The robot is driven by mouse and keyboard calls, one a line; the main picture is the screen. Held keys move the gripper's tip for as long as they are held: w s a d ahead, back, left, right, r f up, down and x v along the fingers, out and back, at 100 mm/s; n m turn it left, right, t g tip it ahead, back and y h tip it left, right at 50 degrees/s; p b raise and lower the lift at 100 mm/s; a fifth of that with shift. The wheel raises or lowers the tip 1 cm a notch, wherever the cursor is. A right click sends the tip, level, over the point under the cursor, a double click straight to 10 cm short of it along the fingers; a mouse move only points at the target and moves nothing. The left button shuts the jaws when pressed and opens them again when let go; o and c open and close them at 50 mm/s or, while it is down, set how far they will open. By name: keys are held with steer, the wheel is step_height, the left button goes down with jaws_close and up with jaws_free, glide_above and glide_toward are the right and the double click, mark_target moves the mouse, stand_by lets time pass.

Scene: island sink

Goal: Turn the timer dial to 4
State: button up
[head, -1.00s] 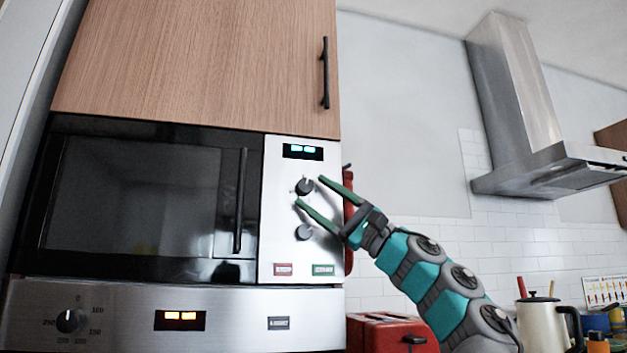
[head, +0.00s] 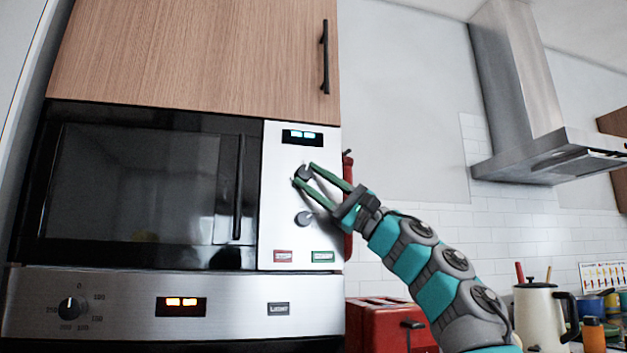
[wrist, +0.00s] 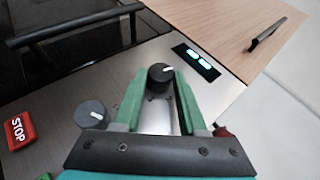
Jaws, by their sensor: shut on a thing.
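The microwave's control panel (head: 275,235) has two dark round dials, one above the other, under a lit display. The upper dial (wrist: 159,76) sits between the green fingers of my gripper (wrist: 161,82), which is shut on it. In the head view my gripper (head: 304,174) reaches in from the right and its fingers partly cover the upper dial. The upper dial has a white pointer mark; the scale around it is too small to read. The lower dial (head: 304,218) is free, and it also shows left of the fingers in the wrist view (wrist: 92,114).
The microwave door handle (head: 238,190) stands left of the panel. Red and green buttons lie below the dials; the red one (wrist: 19,130) reads STOP. An oven panel with its own dial (head: 71,308) is underneath. A red toaster (head: 375,325) stands below my arm.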

jaws_close()
steer(key=shift+f+b, duration=0.2)
steer(key=shift+b, duration=0.2)
